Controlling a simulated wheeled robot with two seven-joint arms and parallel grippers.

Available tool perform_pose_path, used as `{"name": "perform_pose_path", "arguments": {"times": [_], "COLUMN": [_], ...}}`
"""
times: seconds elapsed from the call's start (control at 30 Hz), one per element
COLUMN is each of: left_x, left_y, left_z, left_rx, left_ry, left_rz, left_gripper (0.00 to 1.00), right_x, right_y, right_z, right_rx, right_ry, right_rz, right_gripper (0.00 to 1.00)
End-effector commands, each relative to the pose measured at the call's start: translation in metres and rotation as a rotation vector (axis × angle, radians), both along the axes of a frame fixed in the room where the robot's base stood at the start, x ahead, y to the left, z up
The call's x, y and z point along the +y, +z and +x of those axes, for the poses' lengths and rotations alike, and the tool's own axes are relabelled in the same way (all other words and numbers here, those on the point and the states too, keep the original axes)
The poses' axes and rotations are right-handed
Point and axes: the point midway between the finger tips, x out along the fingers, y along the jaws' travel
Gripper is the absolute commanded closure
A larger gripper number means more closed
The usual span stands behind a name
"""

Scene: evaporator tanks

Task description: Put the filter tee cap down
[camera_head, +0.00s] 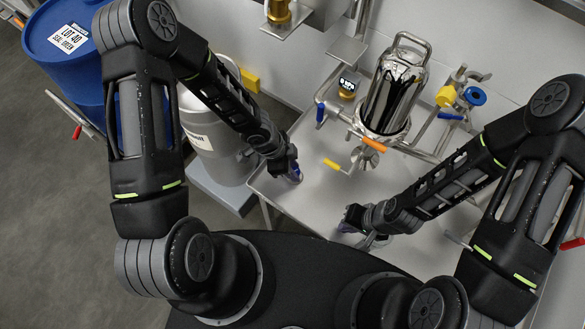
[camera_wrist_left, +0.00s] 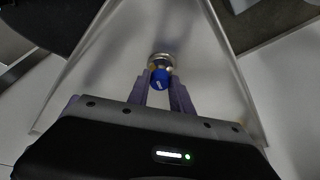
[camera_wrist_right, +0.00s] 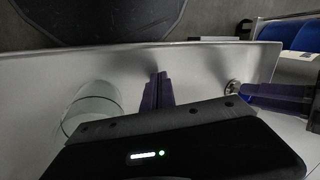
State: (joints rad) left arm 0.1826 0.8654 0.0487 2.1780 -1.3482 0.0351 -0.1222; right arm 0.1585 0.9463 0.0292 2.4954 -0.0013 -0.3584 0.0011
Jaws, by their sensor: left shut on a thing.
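The filter tee cap (camera_wrist_left: 160,66) is a small metal ring-shaped piece with a blue part on the near side. My left gripper (camera_wrist_left: 161,88) is shut on it, with the fingers on either side of the blue part. In the head view my left gripper (camera_head: 295,176) is low over the left part of the steel table (camera_head: 310,200); I cannot tell whether the cap touches the table. The cap's metal end also shows in the right wrist view (camera_wrist_right: 232,87). My right gripper (camera_wrist_right: 158,78) is shut and empty, low over the table's front.
A clear glass vessel (camera_wrist_right: 90,108) stands beside my right gripper. A polished filter housing (camera_head: 393,92) with pipes and coloured valve handles stands at the back. A grey canister (camera_head: 215,150) and a blue drum (camera_head: 65,55) are left of the table. The middle of the table is clear.

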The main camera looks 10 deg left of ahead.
Motion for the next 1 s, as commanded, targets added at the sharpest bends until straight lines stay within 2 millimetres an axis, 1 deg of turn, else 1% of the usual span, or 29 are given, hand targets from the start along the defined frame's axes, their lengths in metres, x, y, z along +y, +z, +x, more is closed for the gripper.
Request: {"name": "perform_pose_path", "arguments": {"times": [0.1,0.13,0.37,0.4,0.63,0.73,0.87,1.0], "left_x": [0.0,0.0,0.0,0.0,0.0,0.0,0.005,0.013], "left_y": [-0.004,-0.003,-0.002,-0.002,-0.002,0.002,0.017,0.042], "left_z": [0.0,0.0,0.0,0.0,0.0,0.0,-0.002,-0.003], "left_rx": [0.0,0.0,0.0,0.0,0.001,0.0,0.002,0.001], "left_ry": [0.0,0.0,0.0,0.0,0.0,0.0,0.005,0.007], "left_rz": [0.0,0.0,0.0,0.0,0.0,0.0,0.0,-0.001], "left_gripper": [1.0,0.72,0.53,0.52,0.52,0.52,0.52,0.52], "right_x": [0.0,0.0,0.0,0.0,0.0,0.0,0.0,0.0], "right_y": [-0.004,-0.003,-0.002,-0.002,-0.002,0.002,0.014,0.032], "right_z": [0.0,0.0,0.0,0.0,0.0,0.0,0.0,0.0], "right_rx": [0.0,0.0,0.0,0.0,0.0,0.0,0.0,0.001], "right_ry": [0.0,0.0,0.0,0.0,0.0,0.0,0.0,0.0], "right_rz": [0.0,0.0,0.0,0.0,0.0,0.0,0.0,0.0], "right_gripper": [1.0,1.0,1.0,1.0,1.0,1.0,1.0,1.0]}}
